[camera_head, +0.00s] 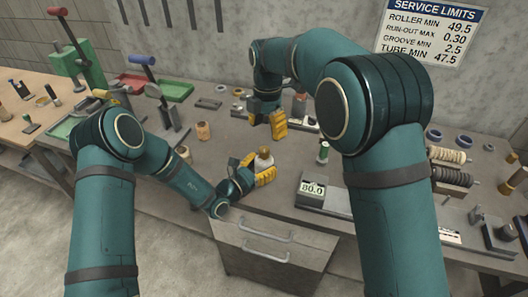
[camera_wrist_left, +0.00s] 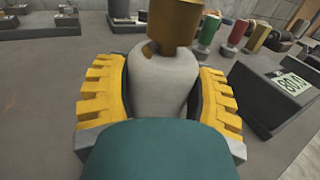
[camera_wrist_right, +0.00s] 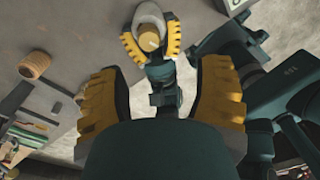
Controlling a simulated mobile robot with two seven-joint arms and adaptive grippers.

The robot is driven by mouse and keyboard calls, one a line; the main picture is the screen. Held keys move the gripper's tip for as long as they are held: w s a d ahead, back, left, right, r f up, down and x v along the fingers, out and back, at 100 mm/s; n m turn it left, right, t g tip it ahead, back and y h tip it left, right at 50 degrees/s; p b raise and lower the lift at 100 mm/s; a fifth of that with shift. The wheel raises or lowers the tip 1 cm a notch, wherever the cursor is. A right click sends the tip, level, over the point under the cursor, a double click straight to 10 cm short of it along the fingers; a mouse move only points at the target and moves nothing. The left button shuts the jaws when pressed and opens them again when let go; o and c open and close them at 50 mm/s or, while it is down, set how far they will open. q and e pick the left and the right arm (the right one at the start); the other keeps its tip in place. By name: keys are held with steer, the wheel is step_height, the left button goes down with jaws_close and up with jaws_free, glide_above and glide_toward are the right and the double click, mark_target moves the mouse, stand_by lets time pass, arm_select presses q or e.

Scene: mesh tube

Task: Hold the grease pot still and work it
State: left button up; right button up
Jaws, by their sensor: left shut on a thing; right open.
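The grease pot (camera_head: 264,160) is a pale rounded pot with a brass-coloured top, upright on the grey bench. My left gripper (camera_head: 260,171) is shut on its body from two sides. In the left wrist view the pot's pale body (camera_wrist_left: 162,80) sits between the yellow fingers, with the brass top (camera_wrist_left: 175,22) above them. My right gripper (camera_head: 278,124) is open and empty, above the bench and behind the pot. In the right wrist view the brass top (camera_wrist_right: 149,37) shows beyond and between the open yellow fingers (camera_wrist_right: 165,85).
A grey block with an 80.0 display (camera_head: 313,188) stands to the right of the pot. A small green-bodied item (camera_head: 323,152) stands behind it. A tan cylinder (camera_head: 203,131) stands to the left. Bare bench lies around the pot, with the front edge and drawers (camera_head: 268,246) close below.

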mark_target(264, 149)
steer(key=f+n, duration=0.2)
steer(key=f, duration=0.1)
steer(key=f+n, duration=0.2)
steer(key=f, duration=0.1)
steer(key=a+f+n, duration=0.1)
steer(key=f+n, duration=0.1)
steer(key=f, duration=0.2)
steer(key=shift+w+n+t, duration=0.25)
steer(key=shift+n+t, duration=0.05)
steer(key=shift+t, duration=0.1)
steer(key=shift+c, duration=0.2)
jaws_close()
